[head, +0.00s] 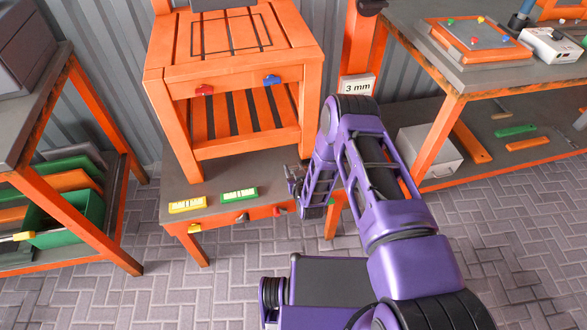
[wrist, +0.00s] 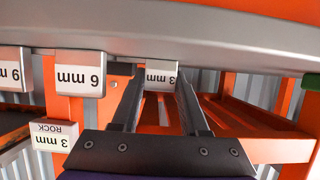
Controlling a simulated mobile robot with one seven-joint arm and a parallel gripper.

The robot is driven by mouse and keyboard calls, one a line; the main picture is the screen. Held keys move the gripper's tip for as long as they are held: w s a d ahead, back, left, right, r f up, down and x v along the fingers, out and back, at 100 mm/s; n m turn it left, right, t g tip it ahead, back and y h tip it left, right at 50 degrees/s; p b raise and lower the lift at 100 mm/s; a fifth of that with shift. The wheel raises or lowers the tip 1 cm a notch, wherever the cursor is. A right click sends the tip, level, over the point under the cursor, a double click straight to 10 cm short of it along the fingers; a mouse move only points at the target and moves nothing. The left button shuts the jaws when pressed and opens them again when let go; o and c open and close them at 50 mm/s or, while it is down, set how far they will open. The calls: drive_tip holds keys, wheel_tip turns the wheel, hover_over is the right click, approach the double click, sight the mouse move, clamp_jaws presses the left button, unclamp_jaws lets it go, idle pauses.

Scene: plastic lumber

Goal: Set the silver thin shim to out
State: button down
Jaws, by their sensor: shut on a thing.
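The silver thin shim (wrist: 162,74), a small silver-edged piece with a white face marked "3 mm", appears upside down at the middle of the wrist view. My gripper (wrist: 158,76) has its two dark fingers on either side of it and is shut on it. The shim sits just under a long grey bar (wrist: 200,38). In the head view my gripper (head: 293,180) is beside the right end of the low grey-topped table, below the orange stand. The shim cannot be made out there.
A "3 mm" sign (head: 357,86) is on an orange post. A workbench (head: 465,75) stands at right. Paved floor is open in front.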

drive_tip(key=s, duration=0.2)
drive_tip(key=s+d, duration=0.1)
drive_tip(key=s, duration=0.2)
drive_tip(key=shift+d+p, duration=0.2)
drive_tip(key=shift+p, duration=0.15)
drive_tip(key=c, duration=0.7)
unclamp_jaws()
drive_tip(key=shift+s, duration=0.1)
drive_tip(key=shift+s, duration=0.1)
